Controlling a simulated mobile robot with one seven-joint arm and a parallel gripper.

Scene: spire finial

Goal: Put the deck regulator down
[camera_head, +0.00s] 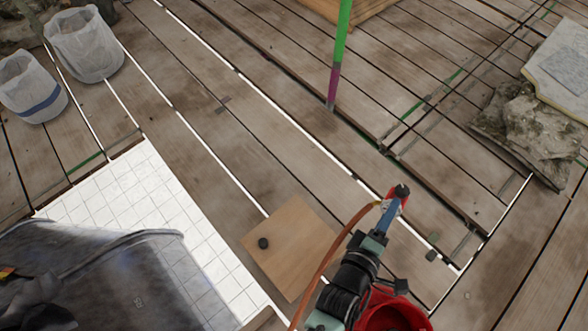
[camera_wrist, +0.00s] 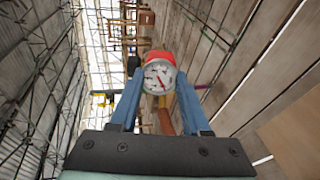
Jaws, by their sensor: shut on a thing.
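The deck regulator (camera_wrist: 158,77) shows a round white dial with a red needle and a red part above it in the wrist view. It sits between the blue fingertips of my gripper (camera_wrist: 157,80), which is shut on it. In the head view the regulator (camera_head: 398,193) is a small red and dark shape at the tip of my gripper (camera_head: 388,212), over the plank deck (camera_head: 240,130). Its height above the planks is hard to tell. The fingers hide part of it. An orange-brown hose-like strip runs beside my arm.
A pale wooden board (camera_head: 300,222) with a black knob (camera_head: 263,243) lies left of my arm. A red bucket (camera_head: 395,317) is at the bottom. A green and purple pole (camera_head: 338,55) rises behind. White tiles (camera_head: 140,190), white bins (camera_head: 84,45) and a rock (camera_head: 530,125) lie around.

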